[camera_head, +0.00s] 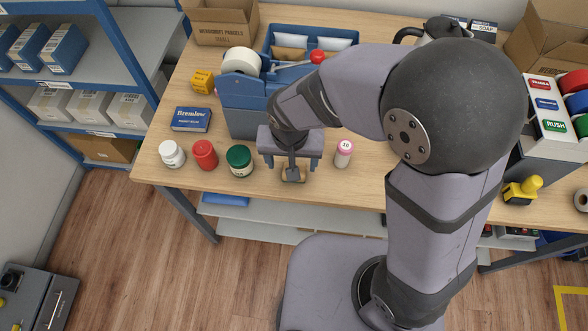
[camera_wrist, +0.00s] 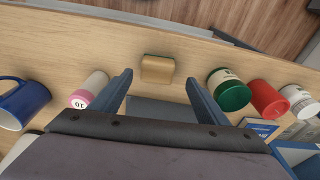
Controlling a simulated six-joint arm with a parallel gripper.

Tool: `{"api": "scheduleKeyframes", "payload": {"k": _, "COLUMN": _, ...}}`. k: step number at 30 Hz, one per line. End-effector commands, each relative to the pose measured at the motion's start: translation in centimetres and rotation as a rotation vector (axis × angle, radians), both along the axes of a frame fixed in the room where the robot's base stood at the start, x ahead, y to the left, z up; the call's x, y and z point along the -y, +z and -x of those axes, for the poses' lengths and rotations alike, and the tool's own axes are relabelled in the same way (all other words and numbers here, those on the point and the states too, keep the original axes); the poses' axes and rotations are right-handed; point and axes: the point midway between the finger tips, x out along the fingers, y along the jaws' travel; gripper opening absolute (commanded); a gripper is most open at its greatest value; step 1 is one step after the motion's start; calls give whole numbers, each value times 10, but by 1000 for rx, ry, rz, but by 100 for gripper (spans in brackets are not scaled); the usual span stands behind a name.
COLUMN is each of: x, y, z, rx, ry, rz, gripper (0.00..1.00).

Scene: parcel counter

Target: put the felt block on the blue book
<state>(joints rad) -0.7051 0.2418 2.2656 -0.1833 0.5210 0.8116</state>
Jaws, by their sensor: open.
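The felt block (camera_head: 293,178) is a small tan block with a dark green edge, near the front edge of the counter. In the wrist view the felt block (camera_wrist: 157,69) lies just beyond and between the two fingertips. My gripper (camera_head: 291,167) is open above it, partly hiding it; in the wrist view my gripper (camera_wrist: 158,79) has its fingers spread either side, with nothing held. The blue book (camera_head: 191,119) lies flat on the counter to the left, its top bare. A corner of the blue book (camera_wrist: 262,127) shows in the wrist view.
A blue caddy (camera_head: 243,103) stands behind.

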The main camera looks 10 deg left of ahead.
Motion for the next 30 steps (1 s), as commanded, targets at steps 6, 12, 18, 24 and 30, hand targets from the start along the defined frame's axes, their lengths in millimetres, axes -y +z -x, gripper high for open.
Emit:
{"api": "scheduleKeyframes", "payload": {"k": 6, "x": 1, "y": -4, "z": 0, "rx": -2, "ry": 0, "rz": 2, "gripper": 69}}
{"api": "scheduleKeyframes", "payload": {"k": 12, "x": 4, "y": -19, "z": -3, "rx": -5, "ry": -1, "rz": 5, "gripper": 69}}
{"api": "scheduleKeyframes", "payload": {"k": 18, "x": 5, "y": -40, "z": -7, "rx": -4, "ry": 1, "rz": 4, "gripper": 69}}
{"api": "scheduleKeyframes", "payload": {"k": 24, "x": 4, "y": -51, "z": -9, "rx": -1, "ry": 2, "rz": 1, "gripper": 69}}
{"api": "scheduleKeyframes", "payload": {"k": 30, "x": 4, "y": -52, "z": -9, "rx": 0, "ry": 1, "rz": 0, "gripper": 69}}
